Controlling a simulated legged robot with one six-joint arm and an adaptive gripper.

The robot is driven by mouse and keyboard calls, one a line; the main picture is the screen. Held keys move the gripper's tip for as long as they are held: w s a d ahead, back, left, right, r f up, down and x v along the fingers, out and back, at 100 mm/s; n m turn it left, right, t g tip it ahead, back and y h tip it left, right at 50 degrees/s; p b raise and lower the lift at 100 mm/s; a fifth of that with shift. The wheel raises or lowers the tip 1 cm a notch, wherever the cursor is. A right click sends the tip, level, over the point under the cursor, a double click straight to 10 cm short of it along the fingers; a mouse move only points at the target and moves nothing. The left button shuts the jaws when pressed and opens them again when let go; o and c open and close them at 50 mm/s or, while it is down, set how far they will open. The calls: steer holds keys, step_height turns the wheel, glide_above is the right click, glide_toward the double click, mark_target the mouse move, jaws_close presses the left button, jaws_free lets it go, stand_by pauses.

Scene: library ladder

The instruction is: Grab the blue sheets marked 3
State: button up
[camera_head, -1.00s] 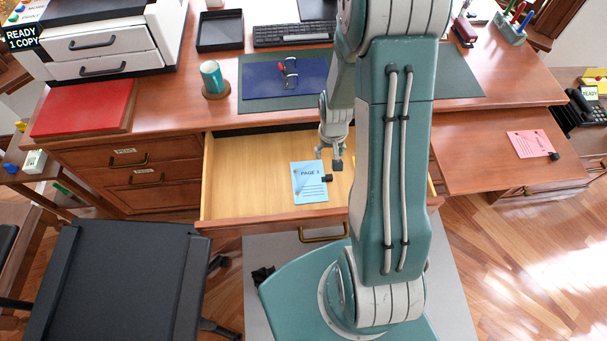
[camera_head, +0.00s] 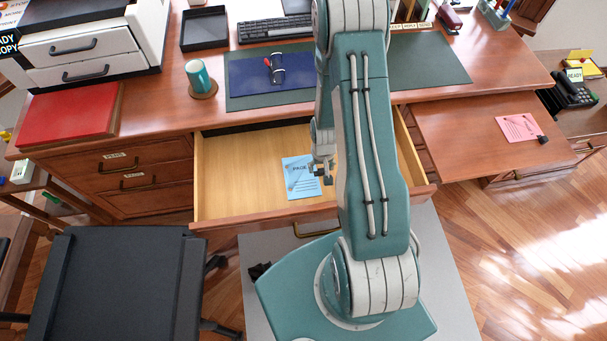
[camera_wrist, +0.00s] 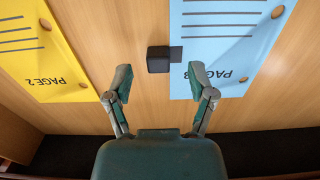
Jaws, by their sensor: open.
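The blue sheet (camera_head: 298,181) lies flat in the open drawer, with "PAGE" readable and its right edge partly behind my gripper. In the wrist view the blue sheet (camera_wrist: 222,40) is upper right, its lettering upside down, with a 3 partly covered by my right finger. A black clip (camera_wrist: 160,59) sits on its left edge, between and beyond my fingertips. My gripper (camera_wrist: 160,82) is open and empty, its right fingertip overlapping the sheet in view. In the head view my gripper (camera_head: 323,172) is at the sheet's right edge; I cannot tell its height.
A yellow sheet marked PAGE 2 (camera_wrist: 48,48) lies left of the clip in the wrist view. The drawer (camera_head: 235,170) has bare floor left of the blue sheet and a raised front wall. A pink sheet (camera_head: 518,127) with a black clip lies on the right pull-out board.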

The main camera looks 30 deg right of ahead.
steer(key=shift+d+f, duration=0.2)
steer(key=shift+f, duration=0.55)
steer(key=shift+a, duration=0.15)
jaws_close()
steer(key=shift+r, duration=0.1)
